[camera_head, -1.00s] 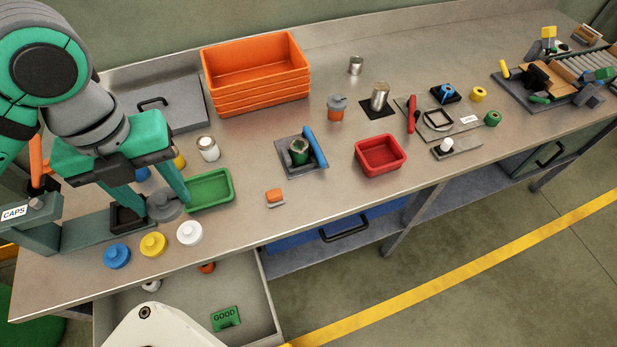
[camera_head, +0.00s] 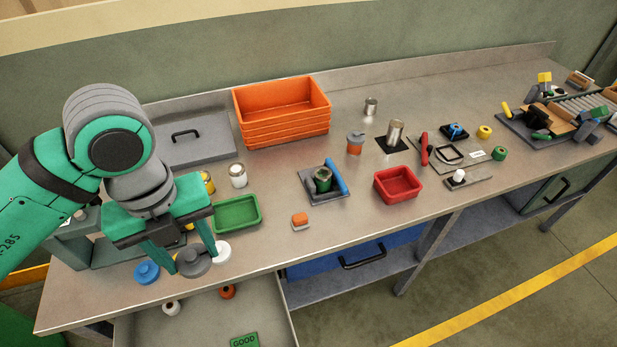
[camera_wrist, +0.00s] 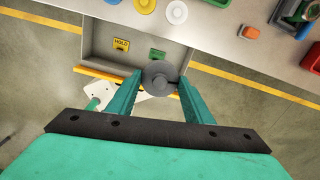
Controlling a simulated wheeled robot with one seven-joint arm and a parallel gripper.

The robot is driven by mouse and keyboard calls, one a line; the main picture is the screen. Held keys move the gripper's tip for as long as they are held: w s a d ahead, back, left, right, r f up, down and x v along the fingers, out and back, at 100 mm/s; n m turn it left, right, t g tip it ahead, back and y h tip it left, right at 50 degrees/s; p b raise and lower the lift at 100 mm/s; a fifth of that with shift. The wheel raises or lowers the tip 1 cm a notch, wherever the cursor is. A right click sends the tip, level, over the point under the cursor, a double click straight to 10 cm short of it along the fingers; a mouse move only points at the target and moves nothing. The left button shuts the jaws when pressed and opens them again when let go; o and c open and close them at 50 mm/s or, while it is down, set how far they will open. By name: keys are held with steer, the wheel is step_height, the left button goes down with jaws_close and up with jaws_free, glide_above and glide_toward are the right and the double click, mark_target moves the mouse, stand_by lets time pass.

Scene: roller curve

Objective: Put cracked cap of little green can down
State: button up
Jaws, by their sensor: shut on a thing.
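My gripper (camera_head: 190,262) is shut on a round dark grey cap (camera_head: 194,261) with a raised knob. The cap also shows between the fingertips in the wrist view (camera_wrist: 160,74). I cannot make out a crack in it. The gripper hangs near the table's front edge, and in the wrist view the cap appears over the open drawer (camera_wrist: 100,38). The little green can (camera_head: 323,181) stands open-topped on a dark pad with a blue bar, well to the right of my gripper.
The open drawer (camera_head: 215,315) has a green GOOD label (camera_head: 244,341) and a yellow HOLD label (camera_wrist: 121,44). A blue cap (camera_head: 147,272) and a white cap (camera_head: 222,252) lie on the table edge. A green tray (camera_head: 237,214) and a red tray (camera_head: 398,184) stand behind and right.

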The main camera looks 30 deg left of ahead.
steer(key=w+d+f+n, duration=1.2)
steer(key=w+d+f, duration=0.3)
steer(key=f, duration=0.4)
steer(key=w+d+f+n, duration=1.2)
steer(key=w+d+f, duration=0.4)
steer(key=w+f, duration=0.2)
steer(key=shift+d+f, duration=0.3)
steer(key=shift+f, duration=0.55)
